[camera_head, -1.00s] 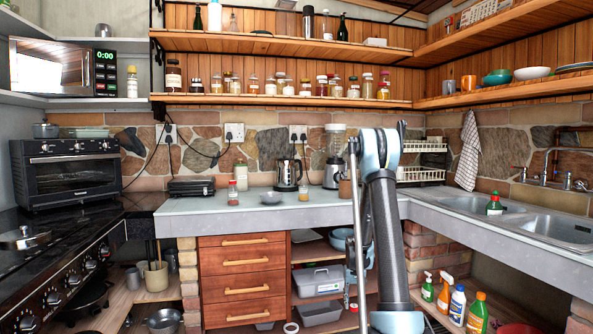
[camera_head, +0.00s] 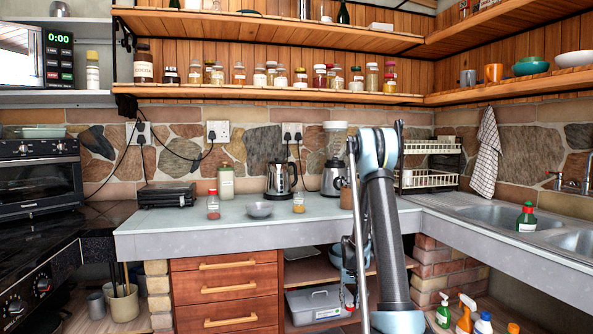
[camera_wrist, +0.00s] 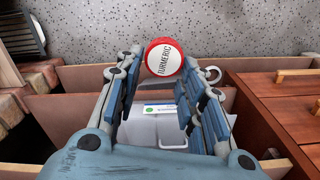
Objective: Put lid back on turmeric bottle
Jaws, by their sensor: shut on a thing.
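A red-rimmed lid (camera_wrist: 164,58) with a white face reading TURMERIC is at my fingertips in the wrist view. My gripper (camera_wrist: 162,68) is shut on it. In the head view my gripper (camera_head: 349,296) hangs low, below the countertop, in front of the open shelves and largely hidden by my arm. A small jar with yellow-brown contents (camera_head: 299,203) stands upright on the counter, left of my arm, and seems to have no lid. It looks like the turmeric bottle, but its label is too small to read.
Wooden drawers (camera_head: 225,290) and a grey toolbox (camera_head: 317,304) are below. The sink (camera_head: 490,212) is at right.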

